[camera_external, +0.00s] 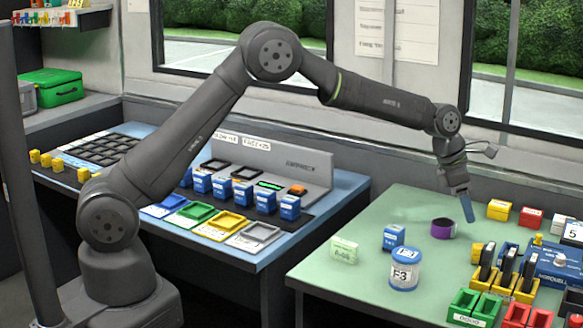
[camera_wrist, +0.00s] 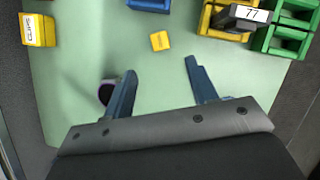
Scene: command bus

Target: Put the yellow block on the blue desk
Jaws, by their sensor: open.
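A small plain yellow block (camera_wrist: 159,40) lies on the green table (camera_wrist: 80,50) in the wrist view, ahead of and between the fingertips of my gripper (camera_wrist: 160,70). I cannot pick this block out clearly in the external view. My gripper (camera_external: 467,208) has its blue fingers spread and empty, pointing down above the green table. A larger labelled yellow block (camera_wrist: 38,30) is at the left in the wrist view; it also shows at the table's back in the external view (camera_external: 499,210). The blue desk (camera_external: 345,187) stands left of the green table, beyond a gap.
A purple ring (camera_external: 443,228) is close to my left finger in the wrist view (camera_wrist: 106,92). A labelled jar (camera_external: 405,270) and a blue block (camera_external: 393,237) stand nearby. Yellow bins (camera_external: 485,277) and green bins (camera_external: 470,305) crowd the right. Trays and blue blocks occupy the blue desk.

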